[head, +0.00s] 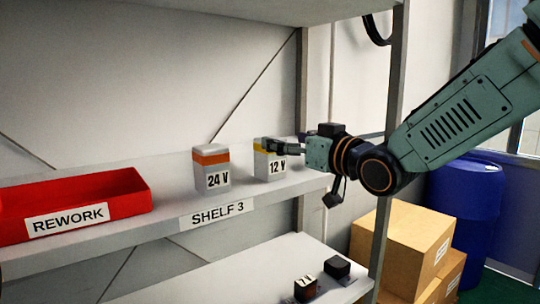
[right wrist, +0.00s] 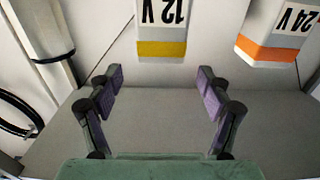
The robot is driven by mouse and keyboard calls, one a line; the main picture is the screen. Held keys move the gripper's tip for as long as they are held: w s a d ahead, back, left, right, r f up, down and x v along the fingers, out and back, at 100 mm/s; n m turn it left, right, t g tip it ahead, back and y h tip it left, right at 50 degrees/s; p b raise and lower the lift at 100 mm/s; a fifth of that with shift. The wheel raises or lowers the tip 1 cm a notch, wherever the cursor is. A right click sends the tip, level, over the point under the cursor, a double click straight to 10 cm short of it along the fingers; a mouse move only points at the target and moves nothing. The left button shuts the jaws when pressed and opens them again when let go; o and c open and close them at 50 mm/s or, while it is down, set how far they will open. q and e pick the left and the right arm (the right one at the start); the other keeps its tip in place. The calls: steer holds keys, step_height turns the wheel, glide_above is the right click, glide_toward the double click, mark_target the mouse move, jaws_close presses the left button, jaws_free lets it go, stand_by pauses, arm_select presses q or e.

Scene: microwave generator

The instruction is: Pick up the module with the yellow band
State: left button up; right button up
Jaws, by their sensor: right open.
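The module with the yellow band (head: 262,166), a pale block marked 12 V, stands upright on the shelf, right of the 24 V module. My right gripper (head: 275,148) comes in from the right, its fingers covering part of the module's top right in the head view. In the right wrist view the module (right wrist: 162,14) appears upside down at the top. There my right gripper (right wrist: 160,80) is open and empty, with the module beyond its fingertips and roughly centred between them. I see no contact. My left gripper is in neither view.
The orange-banded 24 V module (head: 213,180) stands close by on the left; it also shows in the right wrist view (right wrist: 265,50). A red REWORK bin (head: 120,207) sits farther left. A shelf post (head: 391,110) rises beside my right arm. Small dark blocks (head: 337,267) lie on the lower shelf.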

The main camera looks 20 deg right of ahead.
steer(key=x, duration=0.2)
steer(key=f+p+x, duration=0.1)
steer(key=x, duration=0.1)
steer(key=shift+w, duration=0.15)
steer(key=shift+w+a+r, duration=0.1)
steer(key=shift+w+a, duration=0.1)
steer(key=shift+w, duration=0.15)
steer(key=shift+w+a+r, duration=0.2)
steer(key=shift+a+r, duration=0.05)
steer(key=shift+w+f, duration=0.2)
steer(key=shift+w, duration=0.15)
steer(key=shift+w+f, duration=0.1)
steer(key=shift+w, duration=0.05)
steer(key=c, duration=0.3)
steer(key=shift+s, duration=0.45)
steer(key=c, duration=0.4)
steer(key=shift+w, duration=0.35)
steer(key=c, duration=0.7)
steer(key=shift+s, duration=0.1)
steer(key=shift+s, duration=0.1)
steer(key=shift+c, duration=0.2)
